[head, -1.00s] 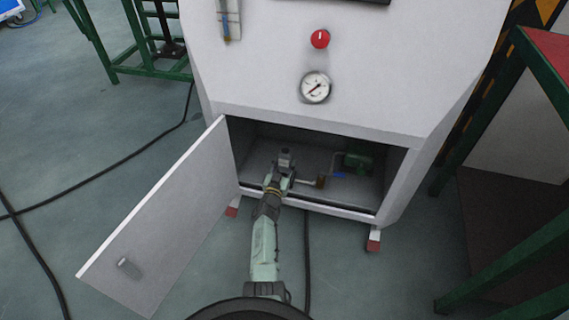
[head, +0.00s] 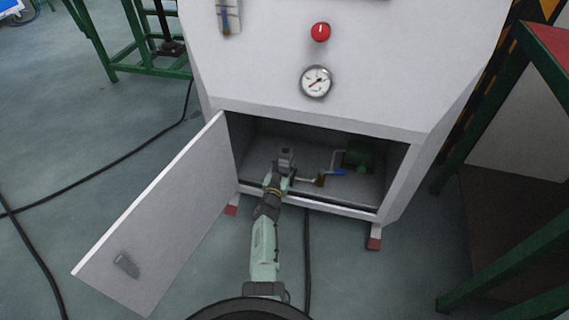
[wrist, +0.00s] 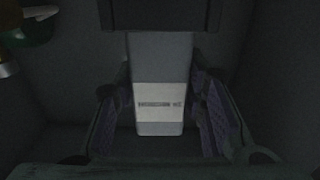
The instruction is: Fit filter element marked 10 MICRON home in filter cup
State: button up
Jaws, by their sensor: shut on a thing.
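My gripper (head: 284,168) is inside the open lower compartment of the white cabinet. In the wrist view, my gripper's fingers (wrist: 161,88) stand on both sides of a pale grey filter element (wrist: 160,57) and are shut on it. The element carries a white label (wrist: 159,104), whose print is too blurred to read. One end of the element meets a dark block (wrist: 160,14) at the top of the wrist view. I cannot tell whether this block is the filter cup, or whether the element is inside it or only in front of it.
The compartment door (head: 165,220) stands open to the left. Right of my gripper are a brass fitting (head: 320,181), a blue handle (head: 339,172) and a green part (head: 357,155). The cabinet's lower sill (head: 335,210) runs below my arm. A gauge (head: 316,82) sits above.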

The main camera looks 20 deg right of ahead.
jog(key=shift+f+b, duration=1.2)
jog(key=shift+f, duration=0.1)
jog(key=shift+r, duration=0.15)
jog(key=shift+r+p, duration=1.55)
jog(key=shift+p, duration=0.05)
jog(key=shift+f+b, duration=1.65)
jog(key=shift+b, duration=0.05)
jog(key=o, duration=1.4)
jog(key=shift+a+f, duration=0.1)
jog(key=shift+f, duration=0.05)
